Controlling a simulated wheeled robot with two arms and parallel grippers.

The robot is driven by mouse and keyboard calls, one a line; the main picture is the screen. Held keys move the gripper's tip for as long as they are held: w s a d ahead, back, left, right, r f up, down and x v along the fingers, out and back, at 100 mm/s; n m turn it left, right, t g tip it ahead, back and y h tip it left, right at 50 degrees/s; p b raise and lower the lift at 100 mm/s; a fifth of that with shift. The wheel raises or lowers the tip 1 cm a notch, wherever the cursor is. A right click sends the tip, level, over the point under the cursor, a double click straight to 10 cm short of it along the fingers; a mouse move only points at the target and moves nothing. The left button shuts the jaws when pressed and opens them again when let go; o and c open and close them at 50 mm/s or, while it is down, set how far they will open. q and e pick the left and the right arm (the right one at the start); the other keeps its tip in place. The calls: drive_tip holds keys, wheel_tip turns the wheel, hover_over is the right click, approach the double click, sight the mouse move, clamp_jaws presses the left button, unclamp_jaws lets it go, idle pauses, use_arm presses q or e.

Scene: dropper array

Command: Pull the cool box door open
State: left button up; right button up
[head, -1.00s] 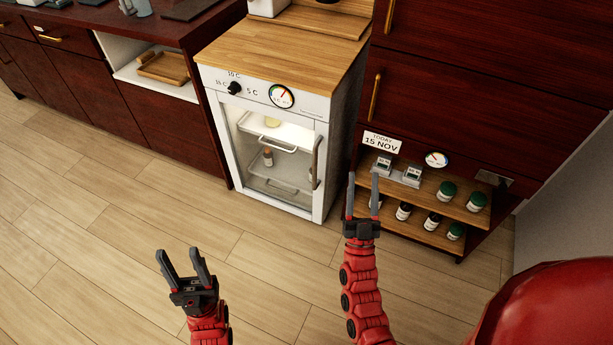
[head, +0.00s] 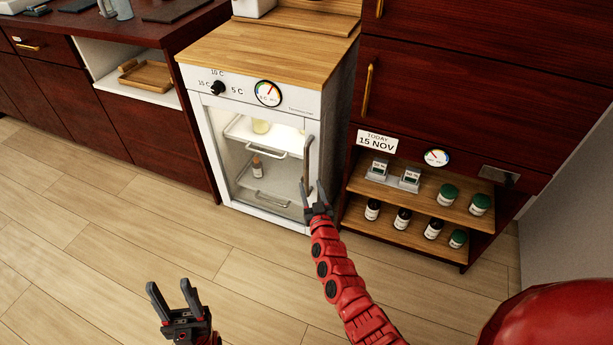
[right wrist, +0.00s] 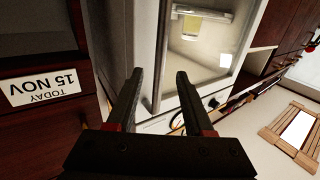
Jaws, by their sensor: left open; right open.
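The white cool box (head: 292,98) stands in the middle of the head view under a wooden top. Its glass door (head: 228,150) is shut, with a grey vertical handle (head: 308,155) on the right side. My right gripper (head: 312,186) is open at the lower end of the handle. In the right wrist view, the handle (right wrist: 161,55) runs between the open fingers (right wrist: 158,76); I cannot tell whether they touch it. My left gripper (head: 169,286) is open and empty over the floor, at lower left, away from the door.
A bottle (head: 257,163) and a pale container (head: 261,126) stand on racks inside the cool box. To its right, an open shelf (head: 400,198) holds several bottles and jars. The floor (head: 110,215) before the door is clear.

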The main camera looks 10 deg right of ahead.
sight(307, 174)
drive_tip(key=w+b, duration=0.1)
drive_tip(key=w, duration=0.1)
drive_tip(key=w+b, duration=0.1)
drive_tip(key=w, duration=0.1)
drive_tip(key=w+b, duration=0.2)
drive_tip(key=shift+w+f, duration=0.1)
drive_tip(key=shift+f, duration=0.15)
drive_tip(key=shift+w+r+b, duration=0.2)
drive_tip(key=shift+w+b, duration=0.2)
drive_tip(key=shift+w, duration=0.2)
drive_tip(key=shift+c, duration=0.3)
clamp_jaws()
idle(0.4)
